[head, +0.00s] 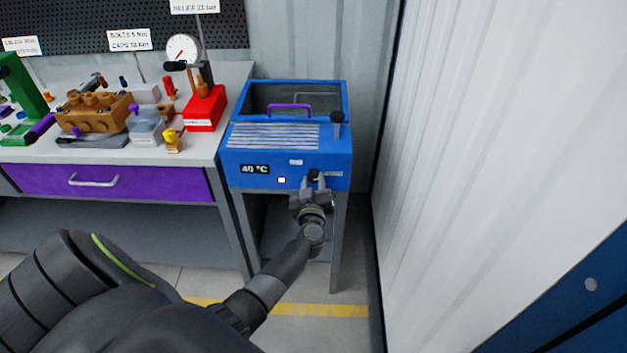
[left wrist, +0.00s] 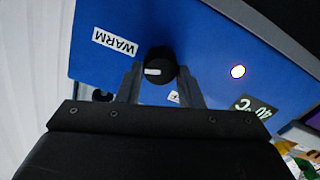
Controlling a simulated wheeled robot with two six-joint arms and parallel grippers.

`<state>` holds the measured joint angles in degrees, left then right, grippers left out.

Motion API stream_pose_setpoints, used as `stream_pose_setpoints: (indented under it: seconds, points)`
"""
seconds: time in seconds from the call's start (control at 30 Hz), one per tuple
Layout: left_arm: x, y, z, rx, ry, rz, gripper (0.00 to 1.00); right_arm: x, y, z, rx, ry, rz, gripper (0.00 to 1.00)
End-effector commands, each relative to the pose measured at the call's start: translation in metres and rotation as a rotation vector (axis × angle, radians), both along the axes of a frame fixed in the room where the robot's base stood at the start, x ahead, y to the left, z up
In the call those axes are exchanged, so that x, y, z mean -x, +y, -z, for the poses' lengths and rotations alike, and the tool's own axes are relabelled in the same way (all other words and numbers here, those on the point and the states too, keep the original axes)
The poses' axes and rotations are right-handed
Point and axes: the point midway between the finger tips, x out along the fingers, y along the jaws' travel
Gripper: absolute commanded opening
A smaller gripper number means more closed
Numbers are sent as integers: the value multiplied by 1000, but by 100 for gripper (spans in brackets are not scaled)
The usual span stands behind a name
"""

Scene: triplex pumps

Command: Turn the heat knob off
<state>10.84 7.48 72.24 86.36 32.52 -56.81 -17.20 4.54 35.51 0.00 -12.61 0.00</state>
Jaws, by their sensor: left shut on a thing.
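The heat knob (head: 314,174) is a small black knob on the front of a blue heater box (head: 285,155). In the left wrist view the knob (left wrist: 160,67) shows a white pointer mark, turned towards the WARM label (left wrist: 115,43). My left gripper (head: 316,182) is at the box front, its fingers on either side of the knob and shut on it; it also shows in the left wrist view (left wrist: 160,82). A second label (left wrist: 174,97) is partly hidden by a finger. The display (head: 255,169) reads 40 °C. A small lamp (head: 281,180) is lit. My right gripper is out of view.
A workbench (head: 190,150) with a red stand (head: 204,108) and pump parts is to the left. A black-topped lever (head: 337,118) and a purple handle (head: 289,107) are on the box. A white corrugated wall (head: 480,130) is close on the right.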

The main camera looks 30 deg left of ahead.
Motion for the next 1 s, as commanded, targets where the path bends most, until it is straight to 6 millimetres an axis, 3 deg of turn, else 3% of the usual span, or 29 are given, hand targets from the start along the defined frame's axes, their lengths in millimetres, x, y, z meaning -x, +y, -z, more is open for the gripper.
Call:
stream_pose_setpoints:
  seconds: [0.4, 1.0]
  points:
    - [1, 1, 1, 340, -207, -1, 11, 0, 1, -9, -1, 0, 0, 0]
    - [2, 2, 4, 827, -505, -2, 11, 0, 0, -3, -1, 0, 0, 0]
